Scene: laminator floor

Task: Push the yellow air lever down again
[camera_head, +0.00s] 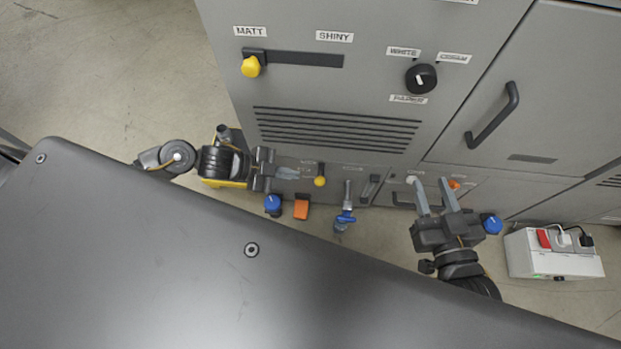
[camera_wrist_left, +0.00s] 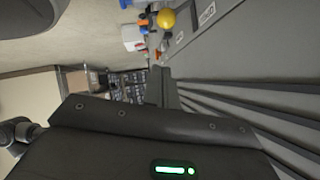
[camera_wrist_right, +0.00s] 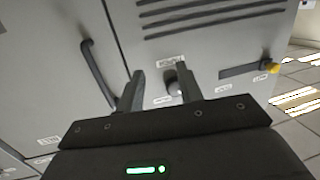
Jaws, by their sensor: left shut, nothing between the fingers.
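The yellow air lever appears to be the round yellow knob (camera_head: 320,181) low on the machine front, under a small label I cannot read. It also shows as a yellow ball (camera_wrist_left: 166,18) at the top of the left wrist view. My left gripper (camera_head: 298,173) is shut and empty, its tips just left of the knob; I cannot tell whether they touch it. Its closed fingers (camera_wrist_left: 161,88) also show in the left wrist view. My right gripper (camera_head: 432,188) is open and empty, in front of the lower panel further right. Its fingers (camera_wrist_right: 160,88) stand apart.
Another yellow knob (camera_head: 251,66) sits on the MATT/SHINY slot. A black dial (camera_head: 421,78) and a door handle (camera_head: 493,116) are higher up. Below are a blue knob (camera_head: 272,203), an orange part (camera_head: 301,210) and a blue-handled valve (camera_head: 345,218). A white socket box (camera_head: 552,262) stands at right.

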